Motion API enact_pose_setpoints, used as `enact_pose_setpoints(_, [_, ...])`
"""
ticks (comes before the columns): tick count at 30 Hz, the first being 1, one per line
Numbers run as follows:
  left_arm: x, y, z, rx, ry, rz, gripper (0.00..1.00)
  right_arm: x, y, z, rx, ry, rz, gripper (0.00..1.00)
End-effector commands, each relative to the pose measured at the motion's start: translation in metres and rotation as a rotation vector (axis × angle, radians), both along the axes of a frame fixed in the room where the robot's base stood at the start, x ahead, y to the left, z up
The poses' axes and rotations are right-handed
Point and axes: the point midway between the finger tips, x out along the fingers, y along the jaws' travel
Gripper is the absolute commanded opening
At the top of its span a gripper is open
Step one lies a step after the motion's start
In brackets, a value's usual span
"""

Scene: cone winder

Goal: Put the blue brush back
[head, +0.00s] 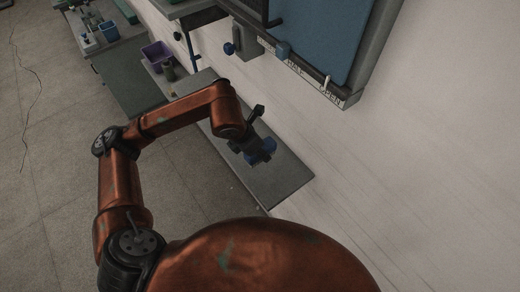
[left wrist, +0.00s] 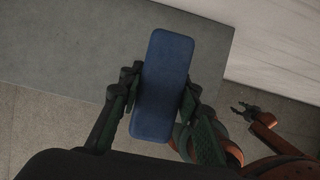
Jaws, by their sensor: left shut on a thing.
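The blue brush (left wrist: 163,88) is a long block with rounded corners. It is between the fingers of my left gripper (left wrist: 160,95), which is shut on it. In the head view the brush (head: 262,151) shows partly behind my left gripper (head: 252,147), over the near part of a grey bench top (head: 282,180). I cannot tell whether the brush touches the bench. In the left wrist view my right gripper (left wrist: 240,106) is small at the right edge, its fingers apart and empty.
A blue panel (head: 325,35) hangs on the wall above. A side table (head: 125,32) with small items is at top left. The near bench end is clear.

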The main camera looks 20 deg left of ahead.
Motion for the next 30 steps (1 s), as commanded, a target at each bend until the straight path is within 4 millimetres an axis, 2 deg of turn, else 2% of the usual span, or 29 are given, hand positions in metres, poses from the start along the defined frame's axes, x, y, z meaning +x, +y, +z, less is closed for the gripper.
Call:
enact_pose_setpoints(3, [0.017, 0.007, -0.021, 0.0, 0.005, 0.003, 0.11, 0.003, 0.0, 0.011, -0.001, -0.004, 0.001, 0.4])
enact_pose_setpoints(6, [0.029, 0.009, -0.036, -0.002, 0.004, 0.001, 0.11, 0.018, -0.001, 0.016, -0.001, -0.021, 0.005, 0.4])
enact_pose_setpoints(11, [0.039, 0.012, -0.048, -0.002, -0.001, -0.003, 0.11, 0.037, -0.002, 0.021, -0.001, -0.047, 0.01, 0.4])
enact_pose_setpoints(17, [0.048, 0.015, -0.061, 0.0, 0.001, -0.003, 0.11, 0.033, -0.002, 0.025, -0.002, -0.042, 0.01, 0.4])
enact_pose_setpoints(23, [0.047, 0.014, -0.086, -0.002, 0.0, -0.004, 0.11, 0.023, -0.002, 0.043, -0.002, -0.029, 0.006, 0.4])
enact_pose_setpoints(29, [0.048, 0.014, -0.09, -0.001, -0.002, -0.005, 0.11, 0.017, -0.002, 0.041, -0.002, -0.022, 0.005, 0.4])
enact_pose_setpoints(30, [0.047, 0.014, -0.09, -0.001, -0.001, -0.004, 0.34, 0.018, -0.002, 0.04, -0.002, -0.022, 0.005, 0.4])
